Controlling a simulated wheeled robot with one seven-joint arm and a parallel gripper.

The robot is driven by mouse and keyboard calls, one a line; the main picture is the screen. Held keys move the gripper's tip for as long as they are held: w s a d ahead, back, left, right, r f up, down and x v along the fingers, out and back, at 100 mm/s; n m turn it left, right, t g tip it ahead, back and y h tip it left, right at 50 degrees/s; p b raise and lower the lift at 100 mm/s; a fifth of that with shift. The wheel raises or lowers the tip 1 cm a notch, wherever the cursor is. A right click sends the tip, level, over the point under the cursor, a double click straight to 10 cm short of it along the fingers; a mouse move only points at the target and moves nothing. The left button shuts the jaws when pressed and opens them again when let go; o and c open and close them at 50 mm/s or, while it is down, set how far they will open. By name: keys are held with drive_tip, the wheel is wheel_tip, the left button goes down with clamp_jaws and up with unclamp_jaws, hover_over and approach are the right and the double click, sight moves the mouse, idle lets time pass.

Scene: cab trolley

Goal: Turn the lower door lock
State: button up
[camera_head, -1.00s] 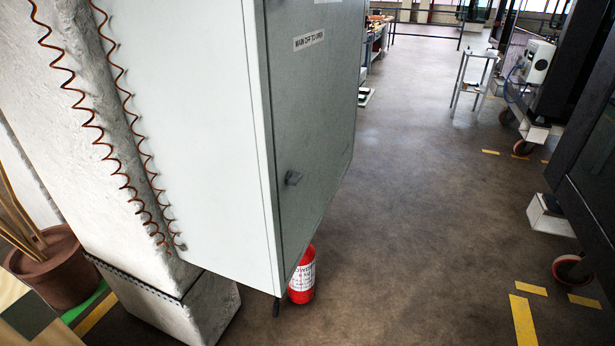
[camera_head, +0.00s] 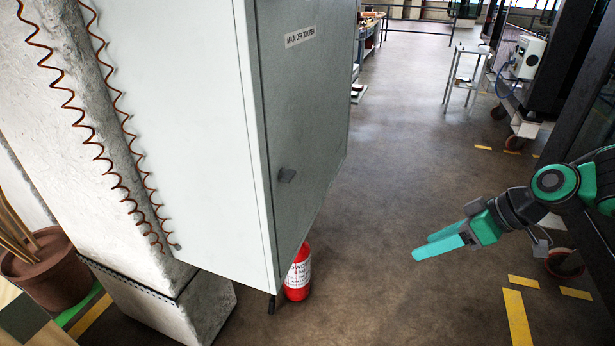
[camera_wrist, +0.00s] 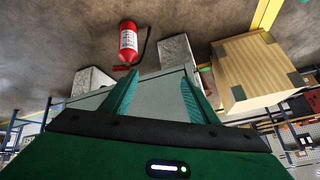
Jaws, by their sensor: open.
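My gripper (camera_head: 420,246) has teal fingers and is at the right in the head view, in free space to the right of the cabinet and apart from the lock. In the wrist view its two fingers (camera_wrist: 157,88) are spread and empty. The cabinet (camera_wrist: 155,92) shows between and behind them there. I cannot make out the lock in the wrist view.
A red fire extinguisher (camera_head: 298,273) stands on the floor under the cabinet; it also shows in the wrist view (camera_wrist: 128,45). A wooden box (camera_wrist: 255,70) lies at the right there. A dark machine (camera_head: 585,90) stands at the right. The floor between cabinet and machine is clear.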

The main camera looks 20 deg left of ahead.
drive_tip(key=w+a+r+n+y, duration=0.25)
drive_tip(key=a+n+y, duration=0.2)
drive_tip(key=a, duration=0.85)
drive_tip(key=n+y, duration=0.1)
drive_tip(key=y, duration=0.5)
approach(293, 175)
drive_tip(key=a, duration=0.6)
drive_tip(key=w+a, duration=0.1)
drive_tip(key=a, duration=0.2)
drive_tip(key=shift+f, duration=0.25)
drive_tip(key=shift+w, duration=0.1)
drive_tip(key=c, duration=1.1)
